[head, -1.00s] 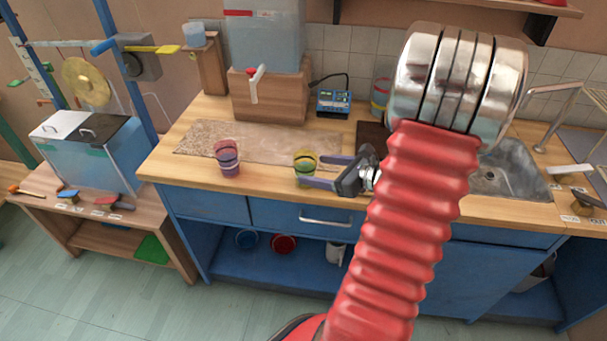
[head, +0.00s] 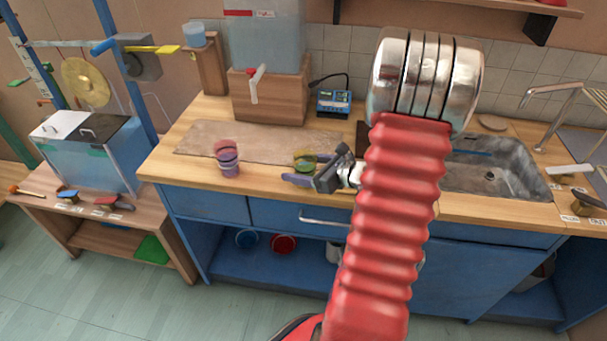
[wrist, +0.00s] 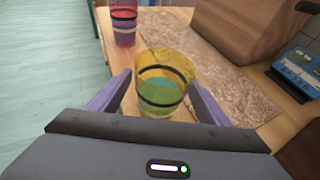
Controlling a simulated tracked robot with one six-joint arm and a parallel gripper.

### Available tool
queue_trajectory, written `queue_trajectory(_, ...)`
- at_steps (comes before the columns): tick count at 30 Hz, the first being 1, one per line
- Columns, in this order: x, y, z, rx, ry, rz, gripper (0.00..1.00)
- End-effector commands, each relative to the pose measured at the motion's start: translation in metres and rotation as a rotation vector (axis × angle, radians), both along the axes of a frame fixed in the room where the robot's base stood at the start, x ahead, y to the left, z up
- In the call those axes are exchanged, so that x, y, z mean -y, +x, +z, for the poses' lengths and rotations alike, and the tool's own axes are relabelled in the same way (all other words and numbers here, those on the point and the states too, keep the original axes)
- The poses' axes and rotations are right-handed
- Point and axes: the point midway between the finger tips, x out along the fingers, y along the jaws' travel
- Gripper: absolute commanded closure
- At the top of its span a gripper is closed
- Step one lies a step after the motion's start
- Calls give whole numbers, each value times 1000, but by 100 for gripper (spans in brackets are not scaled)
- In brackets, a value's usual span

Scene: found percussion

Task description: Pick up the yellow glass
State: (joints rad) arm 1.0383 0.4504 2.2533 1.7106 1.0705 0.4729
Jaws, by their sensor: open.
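The yellow glass (head: 305,160) stands upright on the wooden counter, with dark bands around it. In the head view its lower part is hidden behind my gripper (head: 300,178). In the wrist view the yellow glass (wrist: 163,85) stands between the two purple fingers of my gripper (wrist: 160,95), with a visible space to each finger. The jaws are open and hold nothing. I cannot tell exactly how far the fingers reach along the glass.
A pink and purple glass (head: 227,158) stands to the left on the counter, also in the wrist view (wrist: 124,22). A brown mat (head: 260,140) lies behind. A wooden block (head: 270,95) carries a clear tank. A blue meter (head: 334,102) and sink (head: 490,170) are to the right.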

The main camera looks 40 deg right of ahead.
Motion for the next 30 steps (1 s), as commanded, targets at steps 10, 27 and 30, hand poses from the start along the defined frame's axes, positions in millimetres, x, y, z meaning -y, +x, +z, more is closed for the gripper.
queue_trajectory(10,-4,24,-10,0,-1,0,29)
queue_trajectory(27,-5,24,-10,0,-1,0,37)
queue_trajectory(30,-5,24,-10,0,-1,0,44)
